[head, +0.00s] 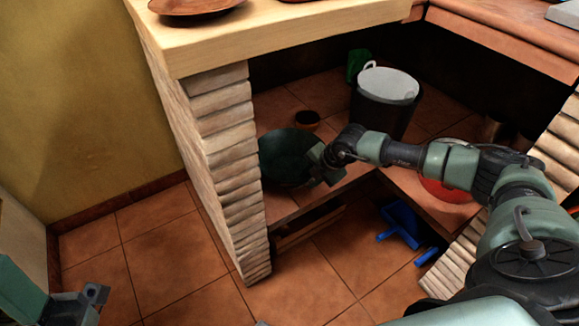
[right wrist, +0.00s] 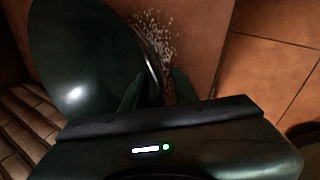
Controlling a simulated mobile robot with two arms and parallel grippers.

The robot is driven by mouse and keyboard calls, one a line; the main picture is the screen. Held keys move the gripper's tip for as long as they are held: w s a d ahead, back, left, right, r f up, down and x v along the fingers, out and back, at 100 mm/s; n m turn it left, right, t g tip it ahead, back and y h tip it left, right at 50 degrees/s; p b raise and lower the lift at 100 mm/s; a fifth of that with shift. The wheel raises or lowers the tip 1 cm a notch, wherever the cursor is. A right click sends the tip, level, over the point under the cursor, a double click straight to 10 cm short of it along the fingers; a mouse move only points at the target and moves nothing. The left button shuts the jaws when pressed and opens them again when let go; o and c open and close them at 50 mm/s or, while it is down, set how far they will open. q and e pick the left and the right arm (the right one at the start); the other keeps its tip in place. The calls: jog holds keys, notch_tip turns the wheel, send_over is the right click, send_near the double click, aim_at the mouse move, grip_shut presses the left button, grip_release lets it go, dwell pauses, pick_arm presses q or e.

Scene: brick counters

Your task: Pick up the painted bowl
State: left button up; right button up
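The painted bowl (head: 284,160) looks dark green and glossy. It rests on the tiled lower shelf under the counter, near the brick pillar. My right gripper (head: 322,168) is at the bowl's right side. In the right wrist view the bowl (right wrist: 80,60) fills the upper left. There the fingers of my right gripper (right wrist: 160,88) stand apart with the bowl's rim between them, one finger on the inner side and one outside. Part of the rim is hidden by the gripper. My left gripper (head: 93,300) is at the lower left, away from the bowl; its fingers are not clear.
A brick pillar (head: 222,150) stands left of the bowl, and the counter top (head: 270,40) overhangs it. A red bowl (head: 447,190) and a blue object (head: 401,222) are to the right, lower down.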

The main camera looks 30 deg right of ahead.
grip_shut()
dwell(1.3)
jog(key=shift+r, duration=0.15)
